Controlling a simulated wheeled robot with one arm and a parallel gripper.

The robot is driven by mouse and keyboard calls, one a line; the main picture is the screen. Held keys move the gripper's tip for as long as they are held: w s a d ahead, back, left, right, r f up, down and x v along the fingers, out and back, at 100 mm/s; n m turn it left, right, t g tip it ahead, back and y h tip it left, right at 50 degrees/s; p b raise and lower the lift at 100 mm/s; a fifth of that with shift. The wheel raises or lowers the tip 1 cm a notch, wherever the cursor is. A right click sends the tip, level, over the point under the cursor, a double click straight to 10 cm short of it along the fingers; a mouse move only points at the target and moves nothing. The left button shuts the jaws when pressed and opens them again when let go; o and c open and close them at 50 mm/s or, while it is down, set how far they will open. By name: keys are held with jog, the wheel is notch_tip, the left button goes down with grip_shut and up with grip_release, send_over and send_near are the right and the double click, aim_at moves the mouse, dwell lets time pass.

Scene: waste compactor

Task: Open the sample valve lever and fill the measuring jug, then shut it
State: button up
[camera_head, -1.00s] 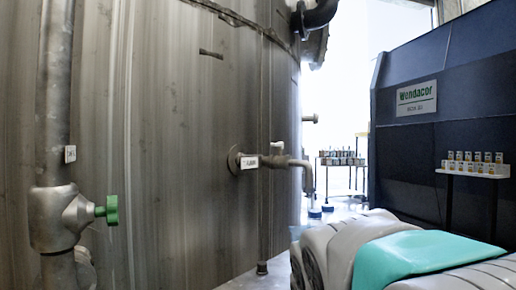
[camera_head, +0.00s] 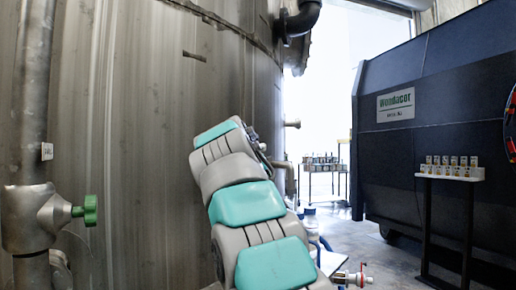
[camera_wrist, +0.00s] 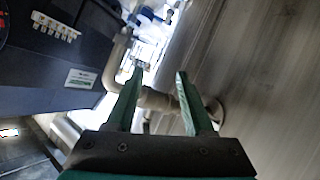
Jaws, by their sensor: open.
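In the wrist view, my gripper (camera_wrist: 160,73) is open, its two green fingers apart and empty. The sample valve pipe (camera_wrist: 158,100) crosses the view behind or between the fingers; I cannot tell whether they touch it. It runs from a round flange (camera_wrist: 215,108) on the tank wall to a downturned spout (camera_wrist: 113,62). The lever is not clearly visible. In the head view my raised arm hides the valve; only part of its spout (camera_head: 290,180) shows to the right of the arm. I cannot make out a measuring jug.
The metal tank (camera_head: 120,130) fills the left, with a green-handled valve (camera_head: 90,210) on an upright pipe. A dark compactor (camera_head: 430,130) stands right, behind a stand with small bottles (camera_head: 450,172). A bottle rack (camera_head: 322,162) stands further back. Some floor (camera_head: 385,262) is clear.

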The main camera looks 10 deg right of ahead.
jog(key=shift+a+r+m+t+h+b, duration=0.75)
jog(key=shift+a+r+m+t, duration=1)
jog(key=shift+r, duration=3.35)
jog(key=shift+t+h, duration=0.25)
jog(key=shift+t, duration=0.2)
jog(key=p+x, duration=0.2)
jog(key=x, duration=0.5)
jog(key=shift+w+d+r+p, duration=0.1)
jog(key=shift+w+d+p, duration=0.1)
jog(key=shift+p, duration=0.2)
jog(key=shift+w+d, duration=0.3)
jog(key=shift+w, duration=0.25)
grip_shut()
